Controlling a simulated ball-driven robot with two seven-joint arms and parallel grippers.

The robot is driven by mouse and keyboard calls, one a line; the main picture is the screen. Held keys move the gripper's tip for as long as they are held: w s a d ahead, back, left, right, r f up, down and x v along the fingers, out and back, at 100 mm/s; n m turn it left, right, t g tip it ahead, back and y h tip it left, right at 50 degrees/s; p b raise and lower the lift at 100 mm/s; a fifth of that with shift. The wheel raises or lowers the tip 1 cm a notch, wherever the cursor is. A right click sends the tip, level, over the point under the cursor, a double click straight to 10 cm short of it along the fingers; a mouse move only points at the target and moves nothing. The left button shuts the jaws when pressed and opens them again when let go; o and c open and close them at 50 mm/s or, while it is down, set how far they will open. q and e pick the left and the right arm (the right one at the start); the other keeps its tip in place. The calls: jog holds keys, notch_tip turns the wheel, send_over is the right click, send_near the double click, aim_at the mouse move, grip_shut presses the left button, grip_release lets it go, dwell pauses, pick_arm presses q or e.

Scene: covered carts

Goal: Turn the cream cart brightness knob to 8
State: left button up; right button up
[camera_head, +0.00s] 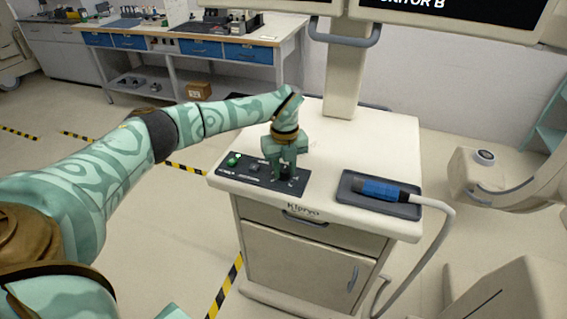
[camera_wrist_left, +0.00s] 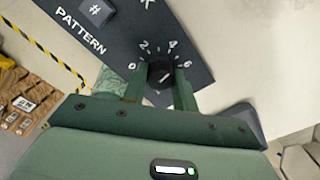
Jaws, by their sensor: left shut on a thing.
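The cream cart (camera_head: 330,150) stands in the middle of the head view, with a dark control panel (camera_head: 240,174) on its top at the front left. In the left wrist view the small black brightness knob (camera_wrist_left: 160,72) sits on the panel (camera_wrist_left: 207,66), with white numbers 0, 2, 4 and 6 around its far side. A pale mark shows on the knob, but I cannot tell its exact setting. My left gripper (camera_head: 286,176) points down over the panel; its two green fingers (camera_wrist_left: 160,86) are shut on the knob, one on each side. My right gripper is not in view.
A green button (camera_head: 234,160) is on the panel left of my gripper. A blue-handled probe (camera_head: 381,189) lies in a dark tray (camera_head: 351,198) at the right, its cable hanging down. A monitor column (camera_head: 343,80) rises behind. The cart top between is clear.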

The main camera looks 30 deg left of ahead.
pick_arm(q)
jog(key=m, duration=0.1)
jog(key=m+p, duration=0.2)
jog(key=shift+r+m, duration=0.25)
jog(key=shift+m, duration=0.15)
jog(key=m+p, duration=0.1)
jog(key=m, duration=0.3)
jog(key=shift+f+m+p, duration=0.1)
jog(key=shift+m+p, duration=0.2)
jog(key=shift+p, duration=0.1)
jog(key=m+p, duration=0.1)
jog(key=m, duration=0.3)
jog(key=shift+w, duration=0.1)
jog(key=m, duration=0.5)
jog(key=shift+m, duration=0.3)
jog(key=o, duration=1)
jog(key=shift+f, duration=0.1)
